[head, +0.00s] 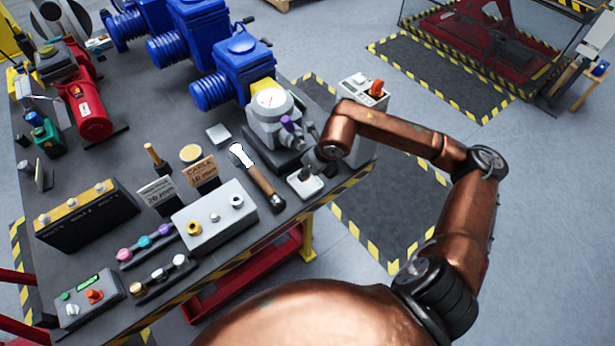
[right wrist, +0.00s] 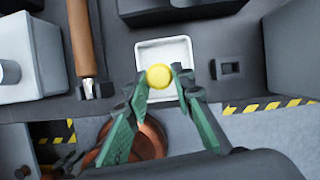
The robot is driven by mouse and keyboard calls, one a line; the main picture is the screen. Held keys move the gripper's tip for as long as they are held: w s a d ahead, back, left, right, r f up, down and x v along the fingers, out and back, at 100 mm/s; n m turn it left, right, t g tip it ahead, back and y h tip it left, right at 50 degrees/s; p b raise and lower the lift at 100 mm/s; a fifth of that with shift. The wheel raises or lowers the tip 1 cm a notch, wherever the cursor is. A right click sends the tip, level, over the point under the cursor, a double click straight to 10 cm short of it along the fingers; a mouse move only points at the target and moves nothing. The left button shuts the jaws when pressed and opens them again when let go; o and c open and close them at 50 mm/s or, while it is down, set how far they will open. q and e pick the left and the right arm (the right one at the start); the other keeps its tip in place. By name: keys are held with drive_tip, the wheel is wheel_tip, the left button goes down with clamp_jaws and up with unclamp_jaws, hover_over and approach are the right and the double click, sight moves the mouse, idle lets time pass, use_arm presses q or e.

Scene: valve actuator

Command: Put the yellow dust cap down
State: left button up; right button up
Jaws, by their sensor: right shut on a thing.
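The yellow dust cap (right wrist: 158,76) is round and sits between the fingertips of my right gripper (right wrist: 160,80) in the right wrist view. The green-padded fingers are shut on it. It lies over the near part of a small white square tray (right wrist: 175,51); I cannot tell whether it touches the tray. In the head view my right gripper (head: 312,166) is just above the same white tray (head: 306,187) at the table's right edge. The cap is hidden there. My left gripper is not in view.
A light grey box with knobs (head: 214,218) is further left. The striped table edge (head: 345,190) is close to the tray.

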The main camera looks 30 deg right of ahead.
drive_tip(key=shift+w+d+f, duration=0.15)
drive_tip(key=shift+w+f, duration=0.15)
drive_tip(key=shift+f, duration=0.15)
drive_tip(key=shift+w+d+f, duration=0.1)
drive_tip(key=shift+f, duration=1.55)
drive_tip(key=shift+f, duration=0.2)
drive_tip(key=o, duration=0.8)
drive_tip(key=shift+r, duration=0.1)
drive_tip(key=shift+r, duration=0.1)
drive_tip(key=v, duration=1.2)
drive_tip(key=shift+p, duration=0.3)
